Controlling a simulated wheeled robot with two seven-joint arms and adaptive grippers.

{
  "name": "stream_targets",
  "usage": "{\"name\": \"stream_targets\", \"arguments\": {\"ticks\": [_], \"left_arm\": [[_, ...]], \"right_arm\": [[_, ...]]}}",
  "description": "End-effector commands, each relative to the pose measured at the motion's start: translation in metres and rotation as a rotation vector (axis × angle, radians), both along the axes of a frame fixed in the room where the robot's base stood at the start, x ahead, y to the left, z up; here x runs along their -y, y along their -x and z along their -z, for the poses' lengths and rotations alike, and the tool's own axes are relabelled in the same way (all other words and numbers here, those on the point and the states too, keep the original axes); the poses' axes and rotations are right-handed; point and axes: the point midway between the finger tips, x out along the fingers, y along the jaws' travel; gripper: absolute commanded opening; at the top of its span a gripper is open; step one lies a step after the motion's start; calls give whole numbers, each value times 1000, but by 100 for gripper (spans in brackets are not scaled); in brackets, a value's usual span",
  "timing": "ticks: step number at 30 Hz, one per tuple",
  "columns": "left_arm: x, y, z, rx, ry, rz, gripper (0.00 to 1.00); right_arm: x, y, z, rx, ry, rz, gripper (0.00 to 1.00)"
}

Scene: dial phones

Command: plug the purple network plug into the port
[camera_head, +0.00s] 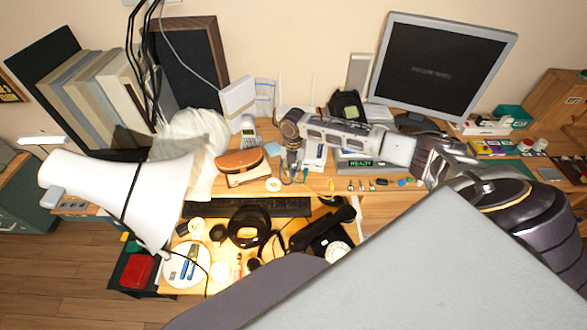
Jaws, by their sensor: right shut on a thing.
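My right arm comes in from the right. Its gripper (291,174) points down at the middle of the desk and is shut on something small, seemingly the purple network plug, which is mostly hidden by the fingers. Thin coloured cables lie around the fingertips, one of them yellow (328,198). A grey box with a lit green display (360,163) sits to the right of the gripper. A white device (315,157) stands just right of the fingers, partly behind the arm. I cannot make out the port. My left gripper does not show.
A large white lamp (110,192) fills the left side. A brown-topped case (239,161) is left of my gripper. A black handset (322,228) and a tape roll (249,228) lie in front. A monitor (440,70) stands at the back right. Small parts lie right of the gripper.

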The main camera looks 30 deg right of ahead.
Motion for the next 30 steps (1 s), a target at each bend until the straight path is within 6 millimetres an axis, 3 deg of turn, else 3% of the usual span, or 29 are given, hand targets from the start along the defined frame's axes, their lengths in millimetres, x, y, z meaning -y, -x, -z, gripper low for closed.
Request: {"name": "stream_targets", "arguments": {"ticks": [30], "left_arm": [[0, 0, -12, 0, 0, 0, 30]], "right_arm": [[-4, 4, -4, -1, -1, 0, 5]]}}
